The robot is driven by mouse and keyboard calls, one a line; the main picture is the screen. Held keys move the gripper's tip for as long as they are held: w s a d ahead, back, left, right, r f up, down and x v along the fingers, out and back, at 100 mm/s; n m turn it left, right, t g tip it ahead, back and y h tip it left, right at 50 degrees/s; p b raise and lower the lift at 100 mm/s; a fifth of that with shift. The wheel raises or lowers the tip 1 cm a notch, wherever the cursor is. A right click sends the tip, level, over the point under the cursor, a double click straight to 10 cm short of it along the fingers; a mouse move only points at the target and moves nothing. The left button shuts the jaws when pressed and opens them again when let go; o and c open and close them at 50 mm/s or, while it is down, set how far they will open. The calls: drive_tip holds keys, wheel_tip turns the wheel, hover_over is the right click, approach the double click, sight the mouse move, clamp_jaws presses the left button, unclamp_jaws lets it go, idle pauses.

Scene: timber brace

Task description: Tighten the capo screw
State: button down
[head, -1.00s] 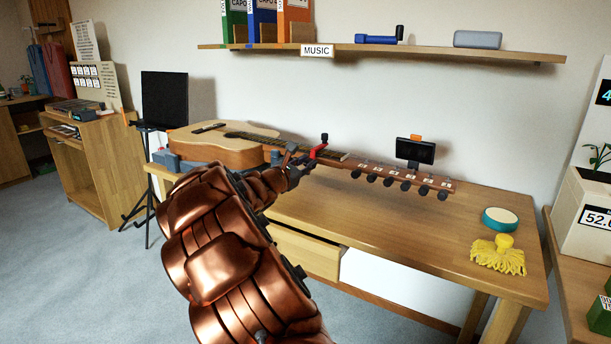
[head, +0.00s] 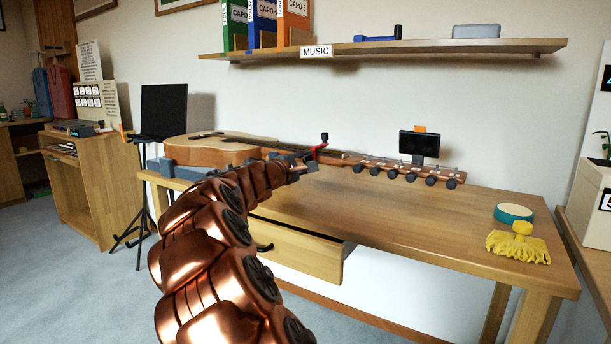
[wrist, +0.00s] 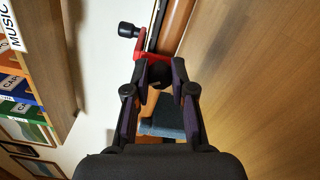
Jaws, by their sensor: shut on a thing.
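The guitar (head: 213,152) lies on the desk with its neck pointing right. A red capo (head: 318,148) sits across the neck; a black knob (head: 325,136) stands up at its far end. In the wrist view the red capo (wrist: 151,61) is just ahead of my fingers, with the black knob (wrist: 128,30) at upper left. My gripper (wrist: 159,72) is shut on the dark capo screw (wrist: 159,76) at the capo's near side, partly hidden by the fingertips. In the head view my gripper (head: 300,167) is at the capo, mostly hidden.
A grey-blue support (wrist: 163,125) shows behind the fingers. A drawer (head: 300,247) stands open under the desk. The middle desk top is clear.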

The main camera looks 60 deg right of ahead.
drive_tip(key=shift+f+m+b, duration=0.15)
drive_tip(key=shift+m+b, duration=2.4)
drive_tip(key=shift+m, duration=0.65)
drive_tip(key=c, duration=1)
unclamp_jaws()
drive_tip(key=shift+a, duration=0.1)
drive_tip(key=a, duration=1.1)
drive_tip(key=shift+s+a, duration=0.2)
drive_tip(key=shift+a, duration=0.2)
